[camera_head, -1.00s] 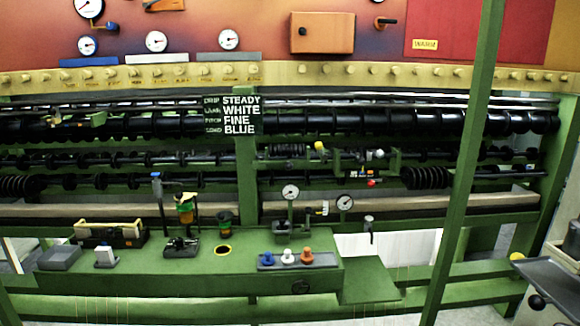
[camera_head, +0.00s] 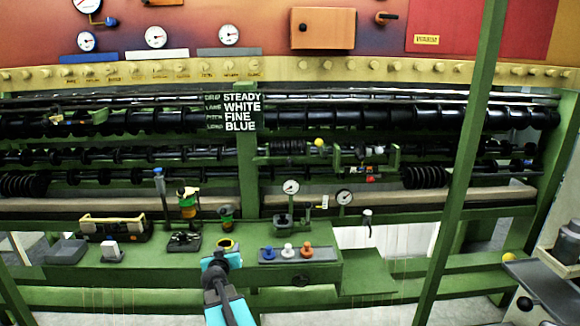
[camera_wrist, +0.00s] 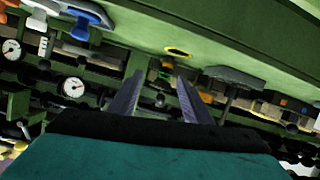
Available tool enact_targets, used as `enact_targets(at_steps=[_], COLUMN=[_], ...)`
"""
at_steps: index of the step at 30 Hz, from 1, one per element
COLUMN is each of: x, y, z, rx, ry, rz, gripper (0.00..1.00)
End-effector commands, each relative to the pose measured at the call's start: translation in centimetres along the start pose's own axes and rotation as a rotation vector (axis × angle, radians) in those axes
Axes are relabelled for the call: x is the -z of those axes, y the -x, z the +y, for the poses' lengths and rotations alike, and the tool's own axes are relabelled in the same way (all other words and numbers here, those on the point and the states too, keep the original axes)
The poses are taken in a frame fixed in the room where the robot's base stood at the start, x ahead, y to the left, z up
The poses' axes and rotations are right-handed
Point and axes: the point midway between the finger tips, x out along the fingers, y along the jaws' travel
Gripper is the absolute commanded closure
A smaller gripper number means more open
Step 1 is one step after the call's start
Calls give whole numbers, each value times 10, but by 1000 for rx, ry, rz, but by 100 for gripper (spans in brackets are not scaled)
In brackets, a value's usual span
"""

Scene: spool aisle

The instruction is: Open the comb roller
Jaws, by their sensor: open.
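My gripper (camera_head: 221,258) is over the front of the green bench (camera_head: 200,281), just below the yellow-rimmed hole (camera_head: 228,244) in the head view. Its two fingers are apart and empty in the wrist view (camera_wrist: 160,78). Long black rollers run across the machine behind the bench. Ridged black rollers show at the right (camera_head: 427,177), at the far left (camera_head: 22,186) and at mid-height (camera_head: 288,147). I cannot tell which one is the comb roller. A green bracket (camera_head: 394,158) stands by the mid-height roller, near a yellow knob (camera_head: 319,143).
A sign (camera_head: 241,112) reads STEADY, WHITE, FINE, BLUE. Blue, white and orange knobs (camera_head: 288,250) stand right of my gripper, with two dial gauges (camera_head: 291,187) behind. A green post (camera_head: 465,150) crosses the right side. A grey tray (camera_head: 545,285) is at lower right.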

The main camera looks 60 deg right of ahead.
Motion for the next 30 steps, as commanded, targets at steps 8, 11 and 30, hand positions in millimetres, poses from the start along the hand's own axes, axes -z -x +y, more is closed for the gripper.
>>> enact_targets(at_steps=[8,11,30], x=[129,167,225], y=[-3,3,22], z=[135,180,259], rx=[-130,-175,-255], ry=[-27,-26,-16], rz=[165,215,295], gripper=[56,56,56])
